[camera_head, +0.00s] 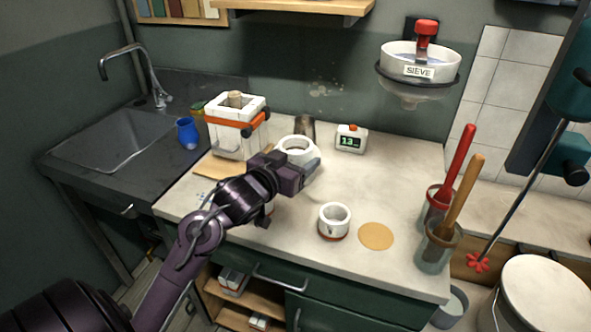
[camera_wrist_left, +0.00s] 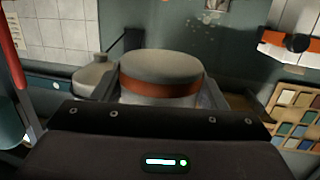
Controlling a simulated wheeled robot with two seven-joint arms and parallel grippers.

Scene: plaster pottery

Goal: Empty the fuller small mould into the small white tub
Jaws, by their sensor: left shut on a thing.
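A small white round mould (camera_head: 297,147) shows its ring-shaped open top at mid-counter. My left gripper (camera_head: 308,170) is at its near side, shut on it. In the left wrist view, the held mould (camera_wrist_left: 160,75) sits between the fingers, with a grey face and a brown-orange band. I cannot tell how full it is. A second small mould (camera_head: 334,222), white with a brown-orange band, stands upright on the counter near the front; its inside is shadowed. I cannot make out for certain which vessel is the small white tub. My right gripper is not in view.
A large white mould (camera_head: 232,140) with an orange strap stands back left. A dark cup (camera_head: 305,126) and a timer (camera_head: 351,139) are behind the held mould. A round cork mat (camera_head: 376,236) lies bare. Jars with a red (camera_head: 462,155) and a wooden handle stand at right.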

